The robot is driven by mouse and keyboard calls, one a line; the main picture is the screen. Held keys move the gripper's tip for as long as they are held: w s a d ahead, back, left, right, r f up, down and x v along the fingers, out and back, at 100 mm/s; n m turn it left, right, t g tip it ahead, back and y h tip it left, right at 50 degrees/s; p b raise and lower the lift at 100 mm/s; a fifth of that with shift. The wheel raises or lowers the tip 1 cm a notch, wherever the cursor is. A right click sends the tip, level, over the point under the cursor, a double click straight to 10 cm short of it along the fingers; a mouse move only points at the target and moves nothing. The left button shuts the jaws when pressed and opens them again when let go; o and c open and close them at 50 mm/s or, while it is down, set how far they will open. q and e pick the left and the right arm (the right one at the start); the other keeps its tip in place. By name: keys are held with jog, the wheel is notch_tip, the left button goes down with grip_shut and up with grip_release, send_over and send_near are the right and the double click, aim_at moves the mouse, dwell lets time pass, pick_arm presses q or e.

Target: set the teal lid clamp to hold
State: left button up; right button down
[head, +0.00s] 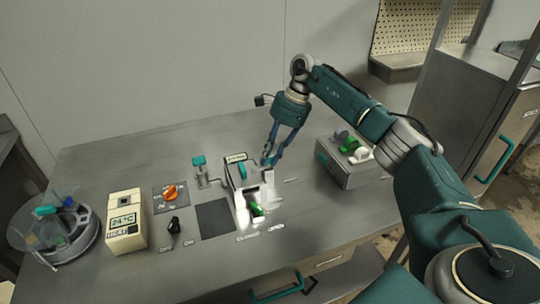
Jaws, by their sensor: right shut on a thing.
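A white and grey fixture (241,204) stands on the steel bench, with a green piece in its front slot and the word "CLOSED" printed in front of it. The teal lid clamp (267,161) shows as a small teal piece at the fixture's right rear. My right gripper (269,158) reaches down from above with its fingers closed around this piece, hiding part of it. Another teal piece (242,172) stands upright in the fixture near a small label plate. The clamp's exact setting is too small to read. My left gripper is out of view.
A teal-topped post (199,170) stands left of the fixture. Further left are an orange knob (171,192), a black switch (174,226), a cream temperature box (125,222) and a round glass-covered device (55,230). A grey box (344,165) with coloured knobs stands right.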

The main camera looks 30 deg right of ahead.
jog(key=shift+w+r, duration=0.1)
jog(key=shift+r, duration=0.05)
jog(key=c, duration=1.6)
grip_release()
jog(key=shift+o, duration=0.2)
jog(key=v, duration=1.2)
